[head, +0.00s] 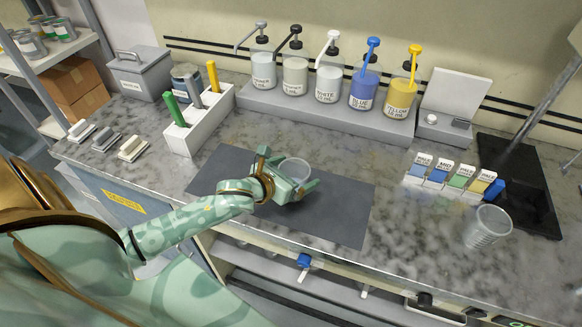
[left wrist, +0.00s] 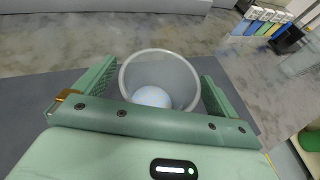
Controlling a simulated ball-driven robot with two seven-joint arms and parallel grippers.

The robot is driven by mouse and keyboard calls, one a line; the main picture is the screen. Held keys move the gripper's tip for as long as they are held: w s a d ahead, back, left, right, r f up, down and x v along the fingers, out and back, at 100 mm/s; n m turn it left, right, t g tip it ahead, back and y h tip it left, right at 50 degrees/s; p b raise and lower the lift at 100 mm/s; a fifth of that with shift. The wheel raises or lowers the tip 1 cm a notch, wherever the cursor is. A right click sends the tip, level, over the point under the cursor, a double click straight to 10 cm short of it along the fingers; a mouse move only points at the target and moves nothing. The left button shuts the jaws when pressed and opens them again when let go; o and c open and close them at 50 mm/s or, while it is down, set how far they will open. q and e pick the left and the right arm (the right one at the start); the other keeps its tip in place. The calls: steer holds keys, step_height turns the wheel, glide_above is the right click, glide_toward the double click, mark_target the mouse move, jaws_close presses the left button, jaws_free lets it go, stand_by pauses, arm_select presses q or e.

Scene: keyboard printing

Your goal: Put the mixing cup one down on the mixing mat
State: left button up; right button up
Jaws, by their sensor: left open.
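A clear mixing cup (head: 295,169) stands on the dark grey mixing mat (head: 330,222). My left gripper (head: 297,188) is open, with its fingers on either side of this cup. In the left wrist view the cup (left wrist: 160,80) is upright between the two green fingers, with a pale round patch at its bottom. Gaps show beside the cup, though contact low down is hidden. A second clear cup (head: 487,227) stands on the counter at the right, off the mat. My right gripper is not in view.
Several pump bottles (head: 328,80) stand on a grey ledge behind the mat. A white rack (head: 200,120) with coloured handles is at the left. Labelled colour blocks (head: 450,178) and a black sink tray (head: 520,185) are at the right. The mat's right part is clear.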

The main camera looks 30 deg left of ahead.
arm_select(q)
steer(key=p+v, duration=0.2)
steer(key=v, duration=1)
steer(key=shift+r, duration=0.1)
